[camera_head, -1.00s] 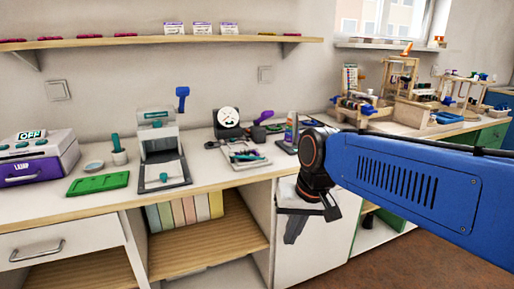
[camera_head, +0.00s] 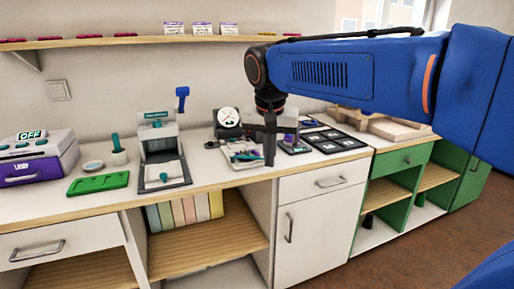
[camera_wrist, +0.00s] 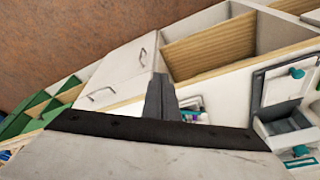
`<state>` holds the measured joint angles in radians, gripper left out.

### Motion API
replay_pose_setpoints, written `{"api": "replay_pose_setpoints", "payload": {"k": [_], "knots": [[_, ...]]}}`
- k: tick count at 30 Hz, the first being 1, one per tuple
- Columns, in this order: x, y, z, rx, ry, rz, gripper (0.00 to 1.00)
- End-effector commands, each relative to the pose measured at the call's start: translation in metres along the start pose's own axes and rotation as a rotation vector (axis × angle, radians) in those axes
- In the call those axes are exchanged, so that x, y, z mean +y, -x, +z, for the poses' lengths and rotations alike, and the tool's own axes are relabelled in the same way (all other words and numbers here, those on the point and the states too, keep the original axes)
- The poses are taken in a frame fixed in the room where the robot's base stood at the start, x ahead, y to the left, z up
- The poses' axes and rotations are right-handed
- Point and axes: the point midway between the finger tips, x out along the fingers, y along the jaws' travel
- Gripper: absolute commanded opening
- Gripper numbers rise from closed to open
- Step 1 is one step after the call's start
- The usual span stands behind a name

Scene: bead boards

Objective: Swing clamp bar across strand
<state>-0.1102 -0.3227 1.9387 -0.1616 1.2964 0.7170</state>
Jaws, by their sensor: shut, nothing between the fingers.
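My gripper (camera_head: 270,160) is shut and empty, pointing down at the counter's front edge, in front of a small tray of tools and coloured bits (camera_head: 240,156). In the wrist view its closed fingers (camera_wrist: 161,80) stand before the cabinet front. Dark boards with pale-edged panels (camera_head: 331,140) lie on the counter to the right of my gripper. No clamp bar or strand can be told apart at this size; my gripper and arm hide part of the counter.
A white stand with a teal-topped part (camera_head: 160,148), a green tray (camera_head: 98,183) and a purple-fronted box (camera_head: 38,165) stand to the left. A round dial (camera_head: 228,117) stands behind the tool tray. A wall shelf (camera_head: 130,40) runs above. My arm crosses the upper right.

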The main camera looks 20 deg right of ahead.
Motion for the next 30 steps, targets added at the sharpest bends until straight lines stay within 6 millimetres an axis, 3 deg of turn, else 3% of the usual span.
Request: {"api": "replay_pose_setpoints", "payload": {"k": [6, 12, 22, 30], "knots": [[-0.046, 0.019, -0.057, -0.005, -0.180, 0.067, 0.00], [-0.079, 0.028, -0.093, 0.004, -0.319, 0.116, 0.00], [-0.092, 0.025, -0.108, 0.011, -0.391, 0.140, 0.00], [-0.086, -0.015, -0.107, 0.010, -0.390, 0.142, 0.00]]}}
